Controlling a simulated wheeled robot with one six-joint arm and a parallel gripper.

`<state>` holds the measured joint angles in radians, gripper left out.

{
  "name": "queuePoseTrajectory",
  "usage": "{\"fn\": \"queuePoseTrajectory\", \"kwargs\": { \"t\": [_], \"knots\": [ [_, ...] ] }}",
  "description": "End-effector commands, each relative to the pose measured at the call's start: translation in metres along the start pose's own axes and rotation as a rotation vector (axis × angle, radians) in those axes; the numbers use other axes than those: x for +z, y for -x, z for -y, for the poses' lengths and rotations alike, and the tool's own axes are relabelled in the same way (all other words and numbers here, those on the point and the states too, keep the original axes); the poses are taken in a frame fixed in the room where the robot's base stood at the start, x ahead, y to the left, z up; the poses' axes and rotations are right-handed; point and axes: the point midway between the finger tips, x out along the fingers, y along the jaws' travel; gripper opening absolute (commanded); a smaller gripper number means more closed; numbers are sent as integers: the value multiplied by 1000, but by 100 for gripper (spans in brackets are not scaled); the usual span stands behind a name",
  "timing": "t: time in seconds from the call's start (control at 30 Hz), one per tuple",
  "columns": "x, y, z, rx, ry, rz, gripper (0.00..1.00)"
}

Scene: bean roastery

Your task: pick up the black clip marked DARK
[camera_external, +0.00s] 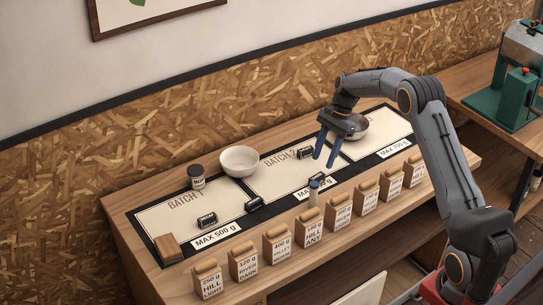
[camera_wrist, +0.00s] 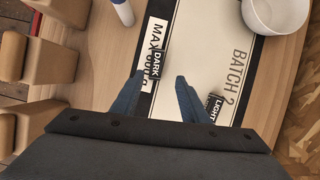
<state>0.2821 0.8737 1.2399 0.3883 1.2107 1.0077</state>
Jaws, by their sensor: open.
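The black clip marked DARK (camera_wrist: 157,62) lies on the MAX label strip of the Batch 2 mat in the wrist view, just past the gap between my fingertips. In the external view a black clip (camera_external: 317,178) lies at that spot, its marking too small to read. My gripper (camera_external: 324,161) is open and empty, pointing down above the Batch 2 mat; its blue fingers also show in the wrist view (camera_wrist: 159,79). A second black clip, marked LIGHT (camera_wrist: 213,108), lies beside my right finger in the wrist view, partly hidden by it.
A white bowl (camera_external: 239,163), a dark jar (camera_external: 196,177) and a wooden block (camera_external: 168,248) stand left. Several labelled bags (camera_external: 276,246) line the front. More black clips (camera_external: 207,220) lie left.

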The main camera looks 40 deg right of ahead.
Motion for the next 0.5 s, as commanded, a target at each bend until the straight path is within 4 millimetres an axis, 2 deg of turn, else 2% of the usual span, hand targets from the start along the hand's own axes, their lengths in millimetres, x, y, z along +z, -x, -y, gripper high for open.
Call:
{"fn": "queuePoseTrajectory", "kwargs": {
  "t": [0.27, 0.5],
  "knots": [
    [4, -26, -6, 4, 1, 1, 41],
    [5, -57, -10, 3, 0, 1, 41]
  ]
}}
